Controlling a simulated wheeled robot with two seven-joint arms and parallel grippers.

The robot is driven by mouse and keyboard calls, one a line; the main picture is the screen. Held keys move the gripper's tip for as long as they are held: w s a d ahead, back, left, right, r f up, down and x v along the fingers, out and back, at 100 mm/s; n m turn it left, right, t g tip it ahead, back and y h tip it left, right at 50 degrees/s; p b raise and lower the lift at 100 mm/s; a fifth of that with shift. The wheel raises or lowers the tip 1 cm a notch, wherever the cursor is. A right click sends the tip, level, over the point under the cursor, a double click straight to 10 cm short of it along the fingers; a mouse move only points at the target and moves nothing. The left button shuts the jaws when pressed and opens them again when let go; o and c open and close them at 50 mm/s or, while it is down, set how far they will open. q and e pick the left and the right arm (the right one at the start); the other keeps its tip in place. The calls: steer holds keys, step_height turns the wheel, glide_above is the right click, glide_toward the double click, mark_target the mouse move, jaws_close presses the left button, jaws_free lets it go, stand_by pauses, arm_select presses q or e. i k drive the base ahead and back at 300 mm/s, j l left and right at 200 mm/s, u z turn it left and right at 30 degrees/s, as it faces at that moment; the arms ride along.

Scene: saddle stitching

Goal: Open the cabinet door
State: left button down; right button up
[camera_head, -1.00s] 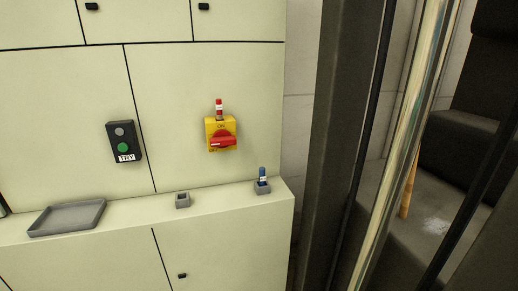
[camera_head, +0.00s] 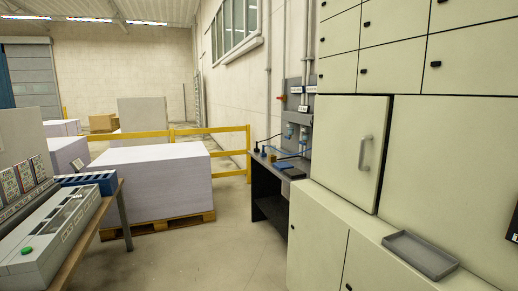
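The cabinet door (camera_head: 347,150) is a cream panel with a grey vertical bar handle (camera_head: 365,153) near its right edge. It stands at the right of the head view, above a ledge. It looks shut or nearly so, with a dark gap along its right edge. Neither of my grippers shows in this view.
A grey tray (camera_head: 420,254) lies on the ledge below and right of the door. A dark workbench (camera_head: 268,190) stands beyond the cabinet. A pallet stack (camera_head: 155,182), a yellow railing (camera_head: 232,129) and a control console (camera_head: 50,225) are further left. Open floor (camera_head: 235,255) lies between.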

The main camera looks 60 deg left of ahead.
mark_target(349, 132)
steer(key=u, duration=1.25)
steer(key=i+j, duration=0.1)
steer(key=i, duration=0.4)
steer(key=i+j, duration=0.1)
steer(key=i, duration=0.45)
